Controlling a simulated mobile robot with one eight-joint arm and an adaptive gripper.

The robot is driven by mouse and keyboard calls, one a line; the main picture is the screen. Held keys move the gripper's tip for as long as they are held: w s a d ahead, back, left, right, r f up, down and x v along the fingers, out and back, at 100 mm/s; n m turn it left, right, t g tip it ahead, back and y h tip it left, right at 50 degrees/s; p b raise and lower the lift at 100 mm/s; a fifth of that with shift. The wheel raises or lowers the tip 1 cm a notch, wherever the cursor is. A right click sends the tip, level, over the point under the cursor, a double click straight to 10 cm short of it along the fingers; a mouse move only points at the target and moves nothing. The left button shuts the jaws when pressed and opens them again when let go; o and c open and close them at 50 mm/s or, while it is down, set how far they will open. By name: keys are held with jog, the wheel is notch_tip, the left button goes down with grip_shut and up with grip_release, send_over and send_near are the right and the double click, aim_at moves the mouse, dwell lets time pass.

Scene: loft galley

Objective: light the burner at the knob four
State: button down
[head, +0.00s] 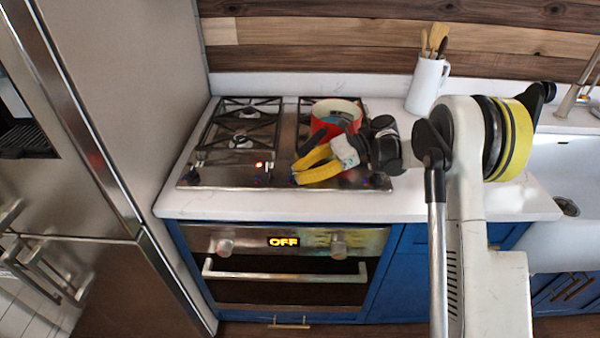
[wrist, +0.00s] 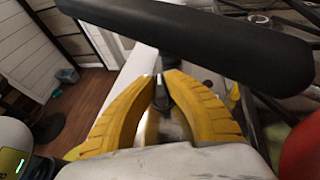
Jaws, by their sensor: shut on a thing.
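The gas cooktop (head: 228,176) is set in the white counter, with small dark knobs along its front edge. One knob (head: 258,180) shows left of my gripper. My gripper (head: 296,173) reaches down from the right to the cooktop's front, its yellow fingers low over the edge. In the wrist view its fingertips (wrist: 162,82) are closed around a small dark knob (wrist: 160,98). I cannot read a number on it. The fingers hide part of the knob row. No flame shows on the left burners (head: 241,141); the right ones are partly hidden.
A red pot (head: 337,108) stands on the right burners, its black handle (head: 311,142) pointing forward; the handle (wrist: 200,40) crosses close above my fingers in the wrist view. A red light (head: 259,164) glows on the cooktop. The oven display (head: 283,242) reads OFF. A utensil jug (head: 426,86) stands behind.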

jog(key=shift+n+g, duration=0.3)
jog(key=shift+g, duration=0.1)
jog(key=c, duration=1.4)
grip_release()
jog(key=v, duration=1.2)
jog(key=shift+a, duration=0.1)
